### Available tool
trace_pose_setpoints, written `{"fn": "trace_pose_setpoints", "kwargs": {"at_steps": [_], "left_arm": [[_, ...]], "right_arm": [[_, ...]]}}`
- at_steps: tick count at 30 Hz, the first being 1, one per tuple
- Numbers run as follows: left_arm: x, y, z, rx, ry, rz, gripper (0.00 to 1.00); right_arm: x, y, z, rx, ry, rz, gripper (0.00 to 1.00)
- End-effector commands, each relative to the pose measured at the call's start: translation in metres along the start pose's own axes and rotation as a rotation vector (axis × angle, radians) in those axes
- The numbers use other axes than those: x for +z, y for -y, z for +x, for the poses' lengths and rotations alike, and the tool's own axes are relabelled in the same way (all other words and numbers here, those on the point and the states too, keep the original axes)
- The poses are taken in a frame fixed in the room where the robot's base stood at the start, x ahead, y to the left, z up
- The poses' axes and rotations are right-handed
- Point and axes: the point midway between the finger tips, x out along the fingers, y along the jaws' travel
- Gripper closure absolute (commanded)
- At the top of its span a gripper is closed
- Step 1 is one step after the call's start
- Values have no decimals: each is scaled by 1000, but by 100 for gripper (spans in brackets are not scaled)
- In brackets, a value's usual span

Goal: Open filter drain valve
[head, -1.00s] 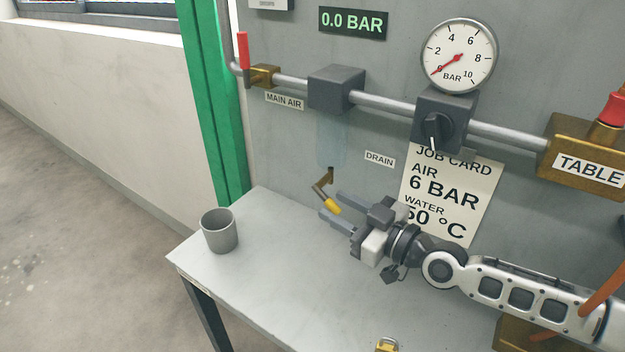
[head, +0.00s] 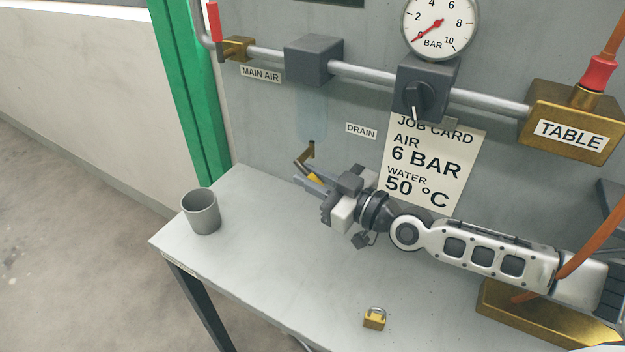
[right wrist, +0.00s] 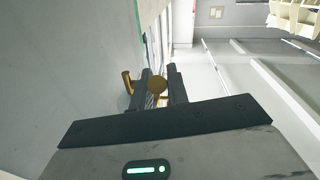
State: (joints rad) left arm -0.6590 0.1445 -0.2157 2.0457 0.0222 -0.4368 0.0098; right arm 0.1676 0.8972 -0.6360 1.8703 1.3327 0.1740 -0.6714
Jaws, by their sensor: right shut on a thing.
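The drain valve (head: 305,157) is a small brass fitting under the pale clear filter bowl (head: 311,117), beside the DRAIN label (head: 361,130). Its yellow-tipped lever (head: 315,179) slants down to the right. My right gripper (head: 310,185) reaches in from the right and is shut on the lever's yellow end. In the right wrist view the rounded yellow end (right wrist: 157,84) sits between the two dark fingers, with a brass part (right wrist: 127,82) to the left. My left gripper is not in view.
A grey cup (head: 201,212) stands at the table's left end. A brass padlock (head: 375,318) lies near the front. The main air valve's red handle (head: 214,32) stands upright. The gauge (head: 440,24) needle is near zero. The middle of the table (head: 270,262) is clear.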

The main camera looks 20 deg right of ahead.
Motion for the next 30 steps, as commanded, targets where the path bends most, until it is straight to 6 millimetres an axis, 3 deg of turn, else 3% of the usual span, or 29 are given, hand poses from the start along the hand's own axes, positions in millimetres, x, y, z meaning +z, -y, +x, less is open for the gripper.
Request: {"fn": "trace_pose_setpoints", "kwargs": {"at_steps": [2,12,24,25,27,30], "left_arm": [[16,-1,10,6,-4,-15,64],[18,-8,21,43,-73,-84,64],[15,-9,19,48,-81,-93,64],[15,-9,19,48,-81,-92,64],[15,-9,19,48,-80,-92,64],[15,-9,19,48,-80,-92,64]], "right_arm": [[10,2,2,7,-39,4,100],[10,2,6,33,-203,23,100],[5,1,6,35,-222,27,100],[5,1,6,35,-222,27,78],[5,1,6,35,-222,27,62],[5,1,6,35,-221,27,62]]}}
